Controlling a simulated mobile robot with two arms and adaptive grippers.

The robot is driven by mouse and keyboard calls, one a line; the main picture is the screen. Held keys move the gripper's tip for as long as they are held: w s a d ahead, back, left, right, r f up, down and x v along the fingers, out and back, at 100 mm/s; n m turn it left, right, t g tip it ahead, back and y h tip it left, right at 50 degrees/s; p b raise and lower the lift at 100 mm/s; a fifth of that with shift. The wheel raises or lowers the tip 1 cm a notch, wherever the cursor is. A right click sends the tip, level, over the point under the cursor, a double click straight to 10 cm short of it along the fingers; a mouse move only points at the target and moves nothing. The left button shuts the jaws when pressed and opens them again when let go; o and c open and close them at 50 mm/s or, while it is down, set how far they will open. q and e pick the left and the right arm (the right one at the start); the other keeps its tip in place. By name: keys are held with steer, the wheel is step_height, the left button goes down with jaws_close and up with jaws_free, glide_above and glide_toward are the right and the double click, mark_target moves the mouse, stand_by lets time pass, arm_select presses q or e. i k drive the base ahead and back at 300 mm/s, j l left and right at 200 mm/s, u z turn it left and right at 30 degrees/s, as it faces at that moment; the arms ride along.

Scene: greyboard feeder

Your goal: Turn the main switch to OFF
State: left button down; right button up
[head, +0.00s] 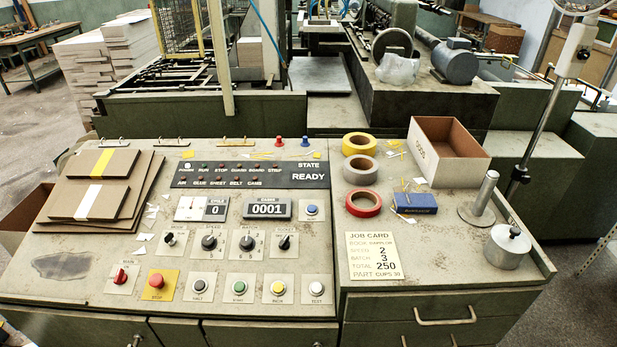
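The main switch (121,277) is a small red rotary knob on a pale plate at the lower left of the sloped control panel (65,240). Its label reads MAIN, but the position marks are too small to read. The knob sits tilted on its plate. The display (308,175) above reads STATE READY, and the POWER lamp (187,166) looks lit. Neither of my grippers is in view, and nothing covers the switch.
A red stop button (157,281) on a yellow plate sits just right of the switch. More push buttons and selector knobs (247,243) follow. Greyboards (88,201), tape rolls (360,144), an open box (447,152) and a metal post (480,199) stand on the desk.

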mark_target(121, 278)
steer(key=u, duration=1.3)
